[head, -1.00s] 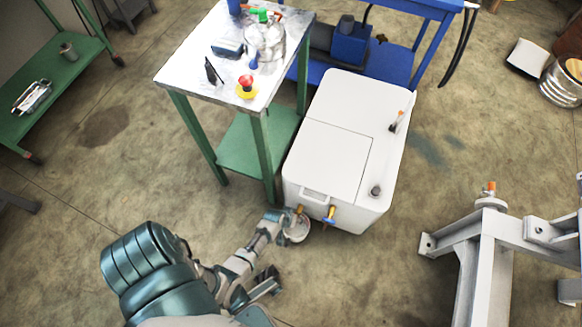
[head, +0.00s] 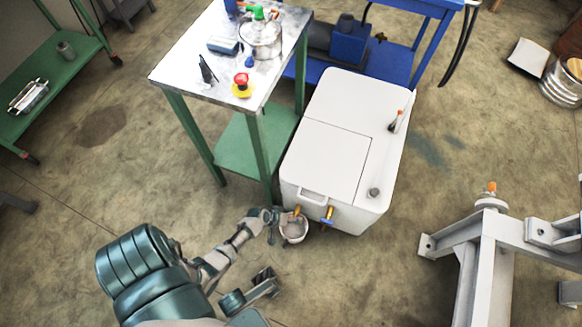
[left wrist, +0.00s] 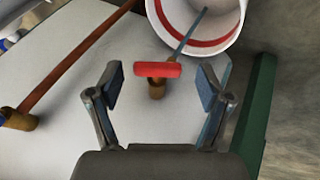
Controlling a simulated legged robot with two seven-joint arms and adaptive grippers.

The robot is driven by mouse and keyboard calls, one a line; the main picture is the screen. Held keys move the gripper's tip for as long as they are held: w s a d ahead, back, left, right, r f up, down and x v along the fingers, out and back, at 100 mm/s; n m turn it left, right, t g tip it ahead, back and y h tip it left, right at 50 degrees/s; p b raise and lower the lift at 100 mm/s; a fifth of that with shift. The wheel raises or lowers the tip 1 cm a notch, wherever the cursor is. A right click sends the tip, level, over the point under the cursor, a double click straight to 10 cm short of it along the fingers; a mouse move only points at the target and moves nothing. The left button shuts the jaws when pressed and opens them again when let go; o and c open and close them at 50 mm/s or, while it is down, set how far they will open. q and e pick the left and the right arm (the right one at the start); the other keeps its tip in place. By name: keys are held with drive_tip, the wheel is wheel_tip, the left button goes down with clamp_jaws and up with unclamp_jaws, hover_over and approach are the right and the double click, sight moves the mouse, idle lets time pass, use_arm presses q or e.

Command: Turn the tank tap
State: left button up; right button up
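The white tank (head: 325,150) stands on the floor, with two brass taps low on its front. The left tap (head: 296,210) is close to my left gripper (head: 272,217). In the left wrist view the left gripper (left wrist: 157,90) is open, with the tap's red handle (left wrist: 157,70) between and just beyond its fingertips, with a gap on each side. The other tap (head: 328,213) has a blue part and sits further right. A white bucket (head: 294,230) with a red band stands below the left tap. A dark gripper-like part (head: 263,280), perhaps my right gripper, shows below; its fingers are unclear.
A green-legged table (head: 181,75) holding a pot and an emergency button stands left of the tank, one leg close to the left gripper. A blue cart (head: 398,62) is behind the tank. A grey metal frame (head: 485,250) stands right. Floor between frame and tank is clear.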

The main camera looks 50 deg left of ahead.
use_arm(q)
drive_tip(key=v, duration=1.2)
drive_tip(key=shift+f, duration=0.1)
idle(0.4)
